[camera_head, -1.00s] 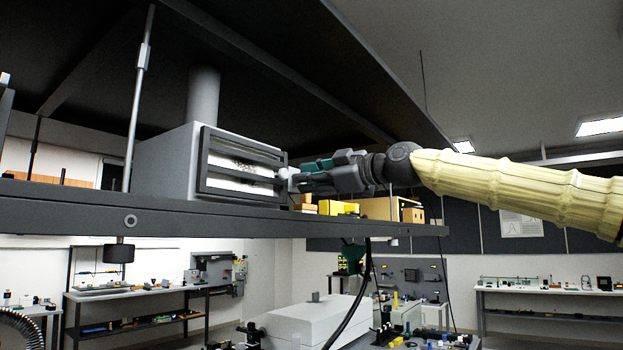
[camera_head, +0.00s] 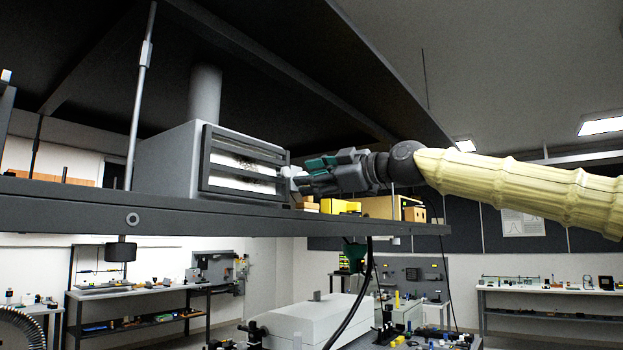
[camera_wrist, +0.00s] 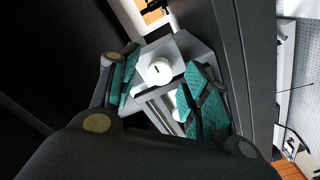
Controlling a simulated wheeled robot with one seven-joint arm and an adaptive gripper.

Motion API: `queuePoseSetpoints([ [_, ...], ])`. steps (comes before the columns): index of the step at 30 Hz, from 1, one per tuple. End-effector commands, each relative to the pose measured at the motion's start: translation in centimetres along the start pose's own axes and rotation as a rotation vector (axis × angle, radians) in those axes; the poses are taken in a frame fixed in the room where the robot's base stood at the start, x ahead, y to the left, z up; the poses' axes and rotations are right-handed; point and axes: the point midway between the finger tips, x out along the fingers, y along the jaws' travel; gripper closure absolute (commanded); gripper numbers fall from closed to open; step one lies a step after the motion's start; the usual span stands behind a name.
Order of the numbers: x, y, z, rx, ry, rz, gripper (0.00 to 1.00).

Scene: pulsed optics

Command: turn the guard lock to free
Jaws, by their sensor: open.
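The guard lock looks like a round white knob (camera_wrist: 158,71) with a short dark mark, on the end of a pale grey housing. In the head view a white part (camera_head: 292,172) at the box's front edge seems to be the same knob. My gripper (camera_wrist: 165,88) is open, with teal pads on both sides of the line toward the knob. The knob shows between and just beyond the fingertips, with no clear contact. In the head view my gripper (camera_head: 304,178) is close to the right of the box front.
A grey box (camera_head: 165,162) with a slatted front stands on the dark overhead shelf (camera_head: 90,208). Yellow and wooden blocks (camera_head: 340,206) sit on the shelf just below my gripper. A thin rod (camera_head: 142,90) hangs left of the box.

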Motion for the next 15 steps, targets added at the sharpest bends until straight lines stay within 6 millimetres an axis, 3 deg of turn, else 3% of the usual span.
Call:
queuePoseSetpoints([
  [15,-8.0,0.1,0.1,0.000,0.001,0.001,0.53],
])
